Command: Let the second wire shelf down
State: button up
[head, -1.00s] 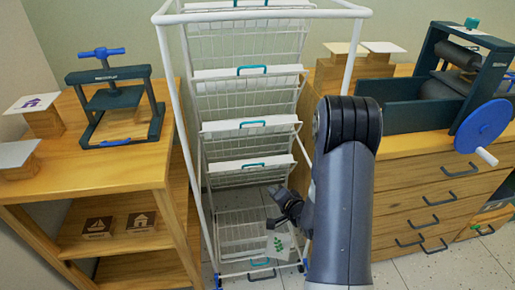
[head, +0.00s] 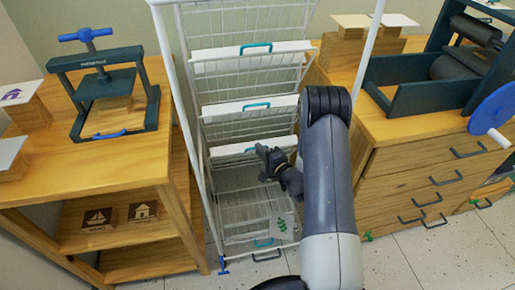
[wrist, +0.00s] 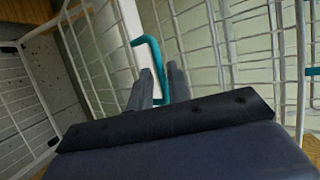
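The white wire rack (head: 200,140) stands in the middle of the head view, with several wire shelves one above another. The second wire shelf from the bottom (head: 222,152) is tilted up, with a teal handle (head: 248,151) on its top edge. My gripper (head: 262,152) is at this handle. The bottom shelf (head: 235,229) lies lower, and a print with a green leaf (head: 281,226) is there.
Upper shelves are also tilted up, with teal handles (head: 256,105). A wooden table (head: 90,180) with a small press (head: 105,90) stands left. A wooden drawer cabinet (head: 410,165) with a roller press (head: 440,85) stands right. Pale floor (head: 400,262) is free in front.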

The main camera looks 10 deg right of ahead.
jog(key=shift+x, duration=1.3)
jog(key=shift+c, duration=0.6)
grip_shut()
